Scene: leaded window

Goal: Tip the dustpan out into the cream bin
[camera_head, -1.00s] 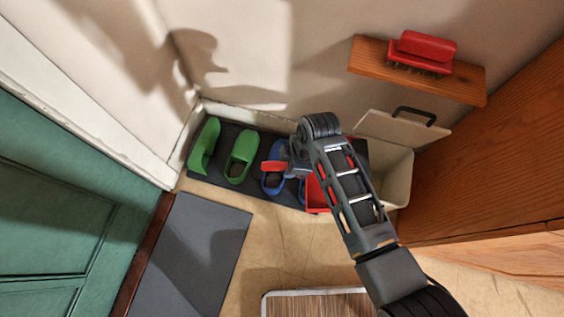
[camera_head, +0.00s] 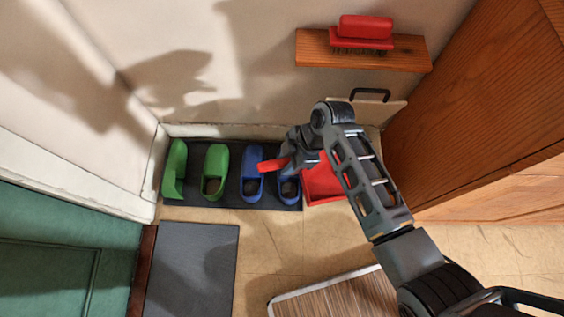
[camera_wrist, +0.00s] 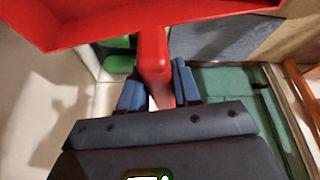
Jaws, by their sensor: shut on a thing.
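The red dustpan (camera_head: 322,184) is held in my gripper (camera_head: 291,160), with its pan partly behind my arm and its handle poking out to the left. In the wrist view the dustpan (camera_wrist: 150,32) spans the top, and its handle runs down between the two fingers of my gripper (camera_wrist: 157,86). I cannot see what lies in the pan. The cream bin's raised lid (camera_head: 388,108), with a black handle, shows against the wall behind my arm. The bin's body is mostly hidden by my arm. The dustpan looks left of and nearer than the bin.
Green shoes (camera_head: 215,172) and blue shoes (camera_head: 252,175) stand on a dark mat (camera_head: 234,195) by the wall. A wooden shelf (camera_head: 405,50) with a red brush (camera_head: 362,32) is above the bin. A wooden cabinet (camera_head: 490,110) is at right. A grey doormat (camera_head: 192,268) lies in front.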

